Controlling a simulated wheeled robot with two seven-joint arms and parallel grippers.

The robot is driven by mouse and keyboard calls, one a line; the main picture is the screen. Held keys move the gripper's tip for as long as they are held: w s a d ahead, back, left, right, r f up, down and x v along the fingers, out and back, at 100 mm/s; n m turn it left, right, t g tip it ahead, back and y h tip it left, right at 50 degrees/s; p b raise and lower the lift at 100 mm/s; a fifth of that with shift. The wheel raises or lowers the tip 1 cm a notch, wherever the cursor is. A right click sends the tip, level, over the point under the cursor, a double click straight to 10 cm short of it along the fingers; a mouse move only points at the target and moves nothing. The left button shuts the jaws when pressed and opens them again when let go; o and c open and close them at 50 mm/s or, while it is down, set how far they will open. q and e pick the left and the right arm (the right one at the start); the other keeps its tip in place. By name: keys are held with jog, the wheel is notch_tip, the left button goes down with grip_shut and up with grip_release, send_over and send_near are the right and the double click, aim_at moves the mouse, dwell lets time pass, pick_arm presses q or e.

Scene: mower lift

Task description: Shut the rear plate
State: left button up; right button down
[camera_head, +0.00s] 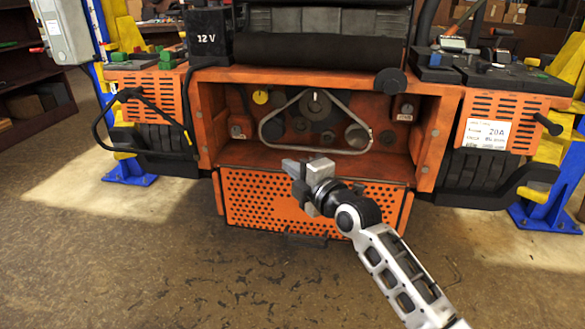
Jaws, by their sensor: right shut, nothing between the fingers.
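The rear plate (262,212) is an orange perforated panel below the open engine bay of the orange mower. It hangs down from the bay's lower edge, so the bay (316,120) with its pulleys and belt lies exposed. My right gripper (290,166) is shut and empty. It is in front of the bay's lower edge, over the upper middle of the plate in this view. Whether it touches the plate I cannot tell. My right arm comes in from the lower right and covers part of the plate's right half. My left gripper is not in view.
A black 12 V box (208,38) stands on the mower's left top. A black cable (135,95) loops at the left side. Blue and yellow lift posts (125,140) stand on both sides. A shelf (35,75) is at far left. The floor in front is clear.

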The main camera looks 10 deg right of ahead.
dwell(0.3)
jog(key=c, duration=1.7)
grip_release()
jog(key=v, duration=1.6)
